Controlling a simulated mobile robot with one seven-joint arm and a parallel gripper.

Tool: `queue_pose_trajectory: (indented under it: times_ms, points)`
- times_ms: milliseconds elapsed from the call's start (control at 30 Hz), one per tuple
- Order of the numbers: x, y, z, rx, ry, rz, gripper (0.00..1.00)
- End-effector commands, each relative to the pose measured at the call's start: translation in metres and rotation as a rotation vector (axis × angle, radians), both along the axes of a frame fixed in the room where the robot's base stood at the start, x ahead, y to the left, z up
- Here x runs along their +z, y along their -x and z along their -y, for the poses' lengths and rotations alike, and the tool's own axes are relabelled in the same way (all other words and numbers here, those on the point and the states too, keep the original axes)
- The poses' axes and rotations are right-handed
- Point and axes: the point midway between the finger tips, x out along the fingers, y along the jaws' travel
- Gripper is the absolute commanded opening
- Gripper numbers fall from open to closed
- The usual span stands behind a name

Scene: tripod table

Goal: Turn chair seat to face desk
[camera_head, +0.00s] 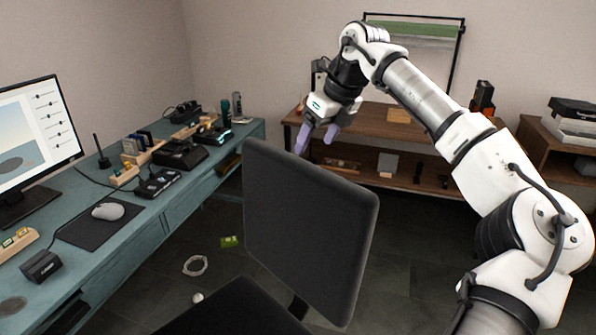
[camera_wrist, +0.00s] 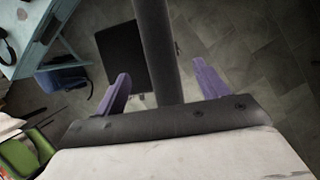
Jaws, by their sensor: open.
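The office chair has a dark grey backrest (camera_head: 310,225) standing right of the desk, and a black seat (camera_head: 235,312) cut off by the bottom edge. The backrest stands turned at an angle to the teal desk (camera_head: 150,225). My gripper (camera_head: 316,138) is open, with purple fingers pointing down, above the backrest's top edge in the head view. In the wrist view, my gripper (camera_wrist: 163,88) has the narrow backrest edge (camera_wrist: 157,45) running between its spread fingers. The black seat (camera_wrist: 122,55) shows below on the left. Contact with the backrest cannot be told.
The desk holds a monitor (camera_head: 40,130), a mouse (camera_head: 108,211) and several small devices. A wooden shelf (camera_head: 400,130) stands against the back wall. A ring-shaped item (camera_head: 195,265), a green item (camera_head: 230,242) and a small white ball (camera_head: 198,297) lie on the floor.

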Motion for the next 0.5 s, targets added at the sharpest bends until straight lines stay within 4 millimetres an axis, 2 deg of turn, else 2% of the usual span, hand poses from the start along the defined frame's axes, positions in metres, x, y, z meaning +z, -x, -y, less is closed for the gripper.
queue_pose_trajectory:
  times_ms: [300, 500]
  points:
    - [-0.063, -0.014, -0.024, 0.005, -0.003, -0.002, 0.73]
    - [-0.090, -0.020, -0.034, 0.004, -0.003, -0.001, 0.73]
